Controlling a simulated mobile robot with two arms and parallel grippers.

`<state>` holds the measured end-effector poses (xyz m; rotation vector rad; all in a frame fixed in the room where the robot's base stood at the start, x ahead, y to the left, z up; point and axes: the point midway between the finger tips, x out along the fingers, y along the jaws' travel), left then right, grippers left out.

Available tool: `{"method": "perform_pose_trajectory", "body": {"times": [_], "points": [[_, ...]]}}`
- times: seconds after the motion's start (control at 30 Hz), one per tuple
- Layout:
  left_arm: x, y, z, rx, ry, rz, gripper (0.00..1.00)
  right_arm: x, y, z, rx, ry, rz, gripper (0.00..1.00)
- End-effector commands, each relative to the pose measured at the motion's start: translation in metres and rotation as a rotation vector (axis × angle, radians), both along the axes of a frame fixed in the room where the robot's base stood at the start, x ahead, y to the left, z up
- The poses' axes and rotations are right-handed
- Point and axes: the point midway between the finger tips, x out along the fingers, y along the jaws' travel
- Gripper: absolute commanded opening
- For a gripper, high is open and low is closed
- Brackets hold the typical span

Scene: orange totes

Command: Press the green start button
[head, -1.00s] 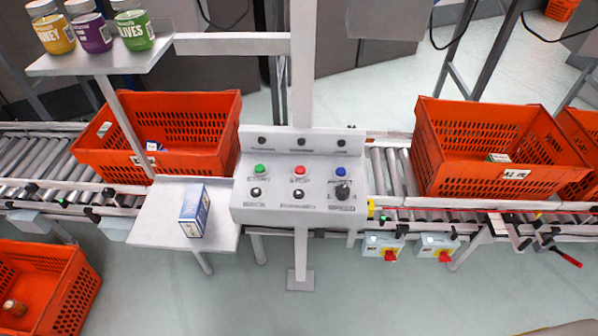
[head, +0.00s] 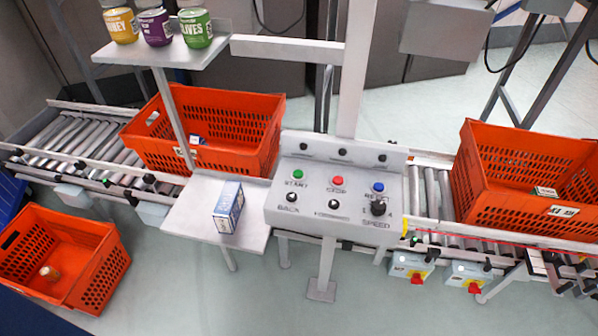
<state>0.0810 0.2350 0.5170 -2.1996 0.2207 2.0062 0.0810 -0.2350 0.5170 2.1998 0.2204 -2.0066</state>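The green start button (head: 298,174) is a small round button at the upper left of the grey control panel (head: 290,212), above the word START. A red button (head: 337,181) sits to its right, and a blue button (head: 378,187) is farther right. Below them are two small black controls and a larger black knob (head: 378,207) marked SPEED. The panel stands on a grey post in the middle of the head view. Neither of my grippers shows in this view.
A small shelf left of the panel holds a blue and white box (head: 230,208). An orange tote (head: 262,150) sits on the conveyor behind it, another tote (head: 490,170) at right, and one (head: 98,262) at lower left. Jars (head: 155,28) stand on a raised shelf.

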Motion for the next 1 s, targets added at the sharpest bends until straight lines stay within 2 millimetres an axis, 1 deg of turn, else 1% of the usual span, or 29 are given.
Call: {"method": "perform_pose_trajectory", "body": {"times": [0.17,0.2,0.47,0.6,0.7,1.0], "points": [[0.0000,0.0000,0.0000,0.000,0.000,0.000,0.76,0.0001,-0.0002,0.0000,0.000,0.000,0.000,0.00],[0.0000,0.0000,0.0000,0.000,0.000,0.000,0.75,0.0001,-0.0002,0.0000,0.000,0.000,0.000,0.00],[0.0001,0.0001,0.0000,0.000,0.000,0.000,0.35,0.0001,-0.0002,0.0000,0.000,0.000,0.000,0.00],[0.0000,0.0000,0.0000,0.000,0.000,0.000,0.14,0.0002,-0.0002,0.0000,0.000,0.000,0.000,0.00],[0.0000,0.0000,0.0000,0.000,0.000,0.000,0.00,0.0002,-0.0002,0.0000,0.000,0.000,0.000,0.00],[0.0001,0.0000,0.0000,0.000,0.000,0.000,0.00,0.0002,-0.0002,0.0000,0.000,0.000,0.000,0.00]]}}
